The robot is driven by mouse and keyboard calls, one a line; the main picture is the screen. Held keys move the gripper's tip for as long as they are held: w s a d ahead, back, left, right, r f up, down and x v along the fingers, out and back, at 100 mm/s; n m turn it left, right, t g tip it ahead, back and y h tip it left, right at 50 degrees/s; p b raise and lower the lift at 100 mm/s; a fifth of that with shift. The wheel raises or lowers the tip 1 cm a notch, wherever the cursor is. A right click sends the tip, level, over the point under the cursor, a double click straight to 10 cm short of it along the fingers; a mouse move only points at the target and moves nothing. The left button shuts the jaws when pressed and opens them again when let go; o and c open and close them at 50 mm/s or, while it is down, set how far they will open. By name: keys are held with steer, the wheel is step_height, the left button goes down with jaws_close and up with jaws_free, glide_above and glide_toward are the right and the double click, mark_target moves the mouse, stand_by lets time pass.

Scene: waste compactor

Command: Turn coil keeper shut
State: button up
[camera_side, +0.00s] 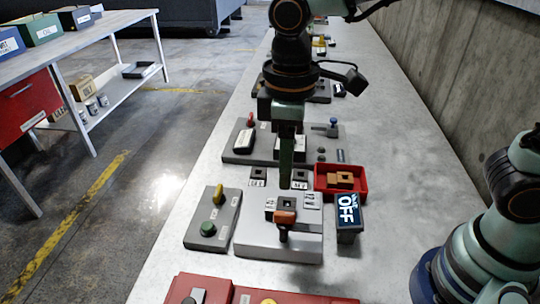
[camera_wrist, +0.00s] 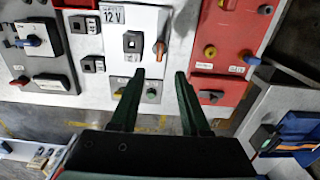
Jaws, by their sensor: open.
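The keeper appears to be the orange handle (camera_side: 285,217) on the pale grey panel (camera_side: 262,240), just nearer the camera than a dark square socket (camera_side: 270,204). In the wrist view the orange keeper (camera_wrist: 159,50) lies beside the dark square piece (camera_wrist: 132,42), not across it. My gripper (camera_side: 285,186) points down above the panel, behind the keeper in the side view. In the wrist view its two green fingers (camera_wrist: 159,74) are apart with nothing between them, their tips just below the keeper in the picture. I cannot tell the exact height gap.
A red tray (camera_side: 322,182) holds an orange-brown block. A grey box with a green button (camera_side: 208,229) and yellow lever sits left. A red panel (camera_side: 205,284) lies in front, and more panels stand behind.

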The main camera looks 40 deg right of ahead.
mark_target(285, 213)
step_height(285, 213, down, 11)
stand_by(0.4)
jaws_close()
steer(key=shift+r, duration=0.1)
stand_by(1.3)
